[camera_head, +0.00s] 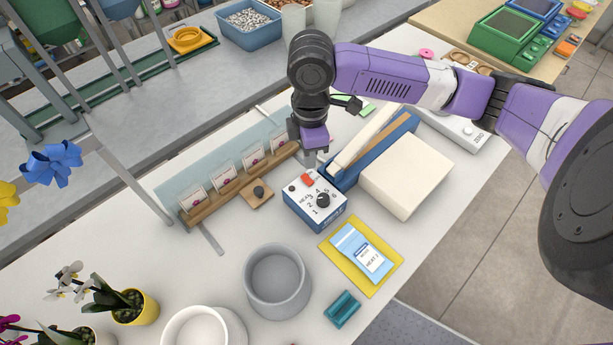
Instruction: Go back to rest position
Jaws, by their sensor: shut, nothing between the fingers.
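My gripper (318,157) points down at the end of my purple arm, which reaches in from the right. It is shut and empty. It hangs just behind a blue control box (314,201) with a white top, a black dial marked with numbers and a red switch. The fingertips are close to the box's back edge and to the right end of a wooden card rack (237,184). I cannot tell whether they touch anything.
Around the box are a blue tray (374,150), a cream block (407,176), a yellow mat (337,258) with a labelled packet (361,254), a grey pot (277,282) and a teal holder (342,309). Potted orchids (128,307) stand at front left. Bare table lies left of the grey pot.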

